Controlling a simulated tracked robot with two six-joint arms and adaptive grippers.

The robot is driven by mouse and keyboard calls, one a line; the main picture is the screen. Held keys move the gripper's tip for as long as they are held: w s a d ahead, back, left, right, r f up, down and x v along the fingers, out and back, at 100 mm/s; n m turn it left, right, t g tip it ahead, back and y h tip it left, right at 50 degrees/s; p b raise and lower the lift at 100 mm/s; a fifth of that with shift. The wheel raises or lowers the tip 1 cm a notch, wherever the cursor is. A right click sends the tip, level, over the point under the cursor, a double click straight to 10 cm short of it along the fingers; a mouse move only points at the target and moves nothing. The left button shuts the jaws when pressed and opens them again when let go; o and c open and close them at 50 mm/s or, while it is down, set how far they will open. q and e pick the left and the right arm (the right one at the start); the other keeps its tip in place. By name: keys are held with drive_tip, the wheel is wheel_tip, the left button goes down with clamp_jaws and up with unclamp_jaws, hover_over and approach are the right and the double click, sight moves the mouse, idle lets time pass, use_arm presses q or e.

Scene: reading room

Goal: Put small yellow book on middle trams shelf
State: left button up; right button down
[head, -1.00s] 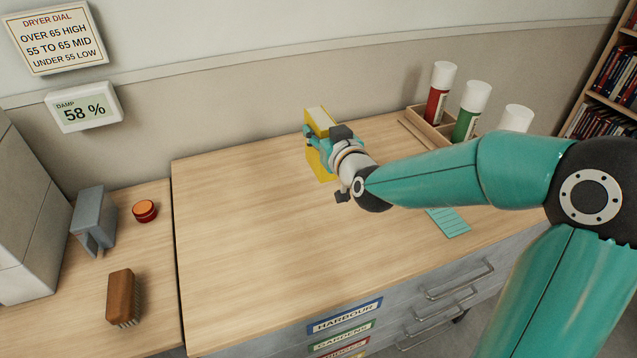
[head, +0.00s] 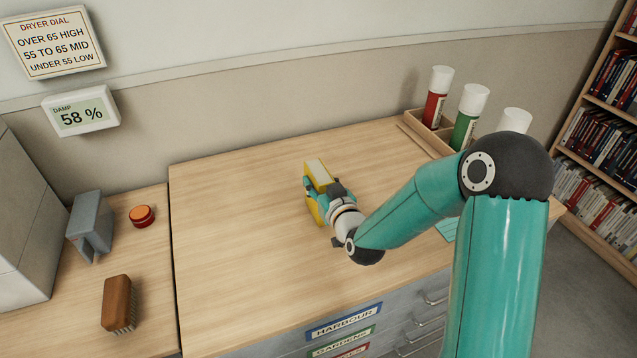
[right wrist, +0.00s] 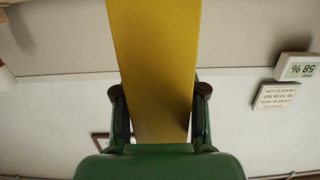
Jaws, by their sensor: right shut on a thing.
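The small yellow book (head: 318,176) is upright above or at the wooden counter top in the head view, its pale page edge facing up. My right gripper (head: 322,190) is shut on it. In the right wrist view the yellow book (right wrist: 155,60) fills the middle, between the two fingers of the gripper (right wrist: 160,100). Whether the book touches the counter is hard to tell. A shelf marked trams is not visible. My left gripper is not in view.
The wooden counter (head: 240,240) is mostly clear. A rack holds red (head: 436,97), green (head: 468,113) and white-capped tubes at the back right. A brush (head: 118,303), grey holder (head: 90,226) and orange-topped tin (head: 142,215) stand left. A bookcase (head: 600,130) stands at far right.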

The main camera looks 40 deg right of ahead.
drive_tip(key=shift+f, duration=0.1)
drive_tip(key=c, duration=0.7)
unclamp_jaws()
drive_tip(key=shift+o, duration=0.2)
